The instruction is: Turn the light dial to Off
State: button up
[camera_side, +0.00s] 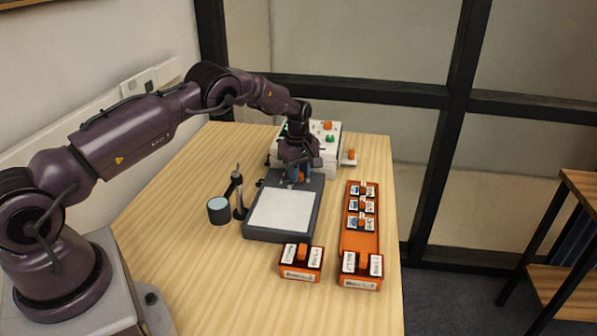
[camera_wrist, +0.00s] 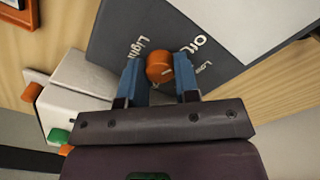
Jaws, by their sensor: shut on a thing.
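The light dial is an orange knob (camera_wrist: 159,69) at the back edge of a dark grey light panel (camera_wrist: 118,28) in the wrist view. "Light", "Off" and "Low" are printed around it. My gripper (camera_wrist: 160,76) has its blue fingers on either side of the dial and is shut on it. In the side view, my gripper (camera_side: 298,177) points down at the back of the panel (camera_side: 255,222), with a bit of the orange dial (camera_side: 301,178) showing between the fingers. I cannot tell which label the dial points to.
A white box with orange and green knobs (camera_side: 333,158) stands right behind the panel. A small stand with a dark cup (camera_side: 219,210) is at the panel's left. An orange tray (camera_side: 359,243) with several small boxes lies to the right; another orange box (camera_side: 301,262) sits in front.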

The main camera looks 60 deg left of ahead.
jog(key=o, duration=0.9)
jog(key=shift+o, duration=0.2)
notch_tip(320, 180, up, 13)
